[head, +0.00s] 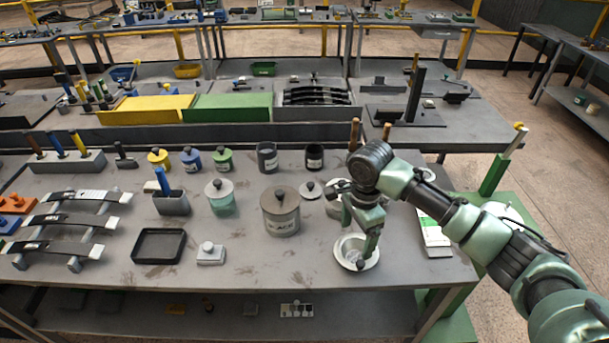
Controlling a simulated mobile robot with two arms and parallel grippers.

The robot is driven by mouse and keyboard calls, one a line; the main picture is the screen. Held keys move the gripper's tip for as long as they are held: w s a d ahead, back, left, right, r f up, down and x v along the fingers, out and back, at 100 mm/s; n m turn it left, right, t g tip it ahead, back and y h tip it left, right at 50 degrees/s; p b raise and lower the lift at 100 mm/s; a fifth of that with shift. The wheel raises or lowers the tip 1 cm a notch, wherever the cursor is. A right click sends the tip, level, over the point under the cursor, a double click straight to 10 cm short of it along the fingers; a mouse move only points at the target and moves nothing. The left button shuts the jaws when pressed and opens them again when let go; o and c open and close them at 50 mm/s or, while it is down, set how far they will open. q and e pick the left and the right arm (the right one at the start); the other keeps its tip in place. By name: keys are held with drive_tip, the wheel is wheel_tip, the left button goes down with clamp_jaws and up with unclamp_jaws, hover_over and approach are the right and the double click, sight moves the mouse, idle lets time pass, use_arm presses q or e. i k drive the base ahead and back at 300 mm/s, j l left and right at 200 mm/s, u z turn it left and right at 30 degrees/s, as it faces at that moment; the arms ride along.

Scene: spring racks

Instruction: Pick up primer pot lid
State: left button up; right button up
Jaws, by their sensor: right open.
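The labels are too small to read, so I cannot tell for sure which lid is the primer pot lid. A large grey-brown pot (281,222) stands mid-table with a knobbed lid (280,199) on it. A pale green pot (222,205) left of it also wears a grey knobbed lid (219,187). My right gripper (361,258) points down, open, over a white bowl (342,262), right of the large pot. It hides part of the bowl. My left gripper is out of view.
Small yellow (159,165), blue (191,167) and green (223,167) lidded pots stand behind, beside two dark open pots (268,164). A black tray (137,247) and spring racks (62,221) are at left. A pale object behind my wrist is mostly hidden. The front middle is clear.

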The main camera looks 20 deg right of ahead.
sight(310, 189)
drive_tip(key=i, duration=1.2)
